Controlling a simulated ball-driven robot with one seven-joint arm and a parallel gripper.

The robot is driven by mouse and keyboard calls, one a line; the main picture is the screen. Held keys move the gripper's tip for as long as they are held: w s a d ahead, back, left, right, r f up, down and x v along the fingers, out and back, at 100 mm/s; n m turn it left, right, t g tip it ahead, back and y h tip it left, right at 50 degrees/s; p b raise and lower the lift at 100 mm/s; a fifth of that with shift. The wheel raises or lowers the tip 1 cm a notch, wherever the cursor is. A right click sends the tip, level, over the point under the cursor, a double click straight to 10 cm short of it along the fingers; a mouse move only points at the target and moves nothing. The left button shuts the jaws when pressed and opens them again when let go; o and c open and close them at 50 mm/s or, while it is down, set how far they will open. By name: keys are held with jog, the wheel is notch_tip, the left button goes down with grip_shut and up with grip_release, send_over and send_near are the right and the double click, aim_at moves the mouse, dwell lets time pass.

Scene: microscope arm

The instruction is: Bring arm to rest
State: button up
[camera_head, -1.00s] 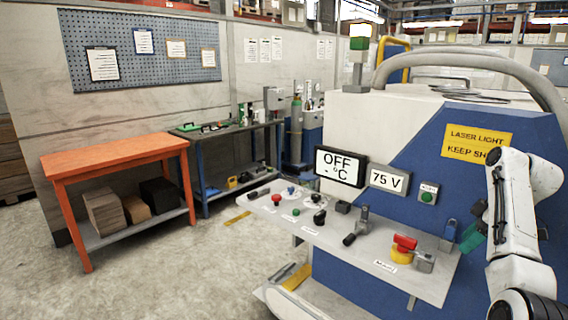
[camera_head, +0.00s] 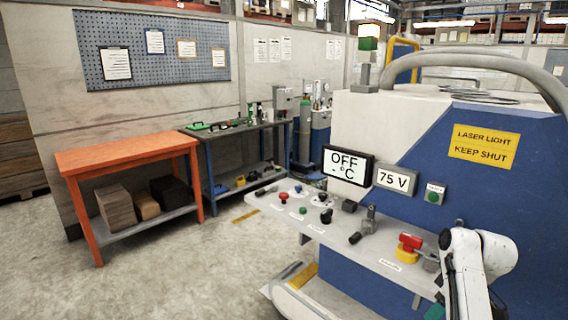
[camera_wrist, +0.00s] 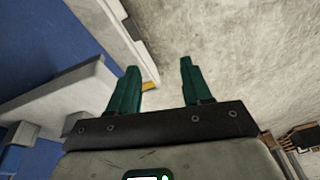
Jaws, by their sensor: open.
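My white arm (camera_head: 467,265) shows at the lower right of the head view, in front of the blue machine and past the right end of its control shelf. In the wrist view my gripper (camera_wrist: 156,85) is open, with two green fingers apart and nothing between them. It points down toward the concrete floor (camera_wrist: 235,50). In the head view the gripper is mostly hidden, with only a bit of green low at the picture's bottom edge.
The blue and white machine (camera_head: 395,130) stands close by. Its grey control shelf (camera_head: 335,235) carries several knobs, levers and a red-and-yellow switch (camera_head: 409,247). An orange table (camera_head: 125,153) and a dark workbench (camera_head: 232,133) stand at the left. Open floor lies between.

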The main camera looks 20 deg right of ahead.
jog(key=s+a+f+m+g+h, duration=0.1)
jog(key=s+a+f, duration=0.4)
jog(key=a, duration=0.2)
jog(key=s+a+f+m, duration=0.1)
jog(key=s+a+f, duration=0.5)
jog(key=a, duration=0.2)
jog(key=s+a, duration=0.5)
jog(key=s, duration=0.3)
jog(key=s+a+m, duration=0.1)
jog(key=s+a, duration=0.4)
jog(key=s, duration=0.4)
jog(key=shift+a+f+m+g+h, duration=0.15)
jog(key=shift+a+m+g+h, duration=0.15)
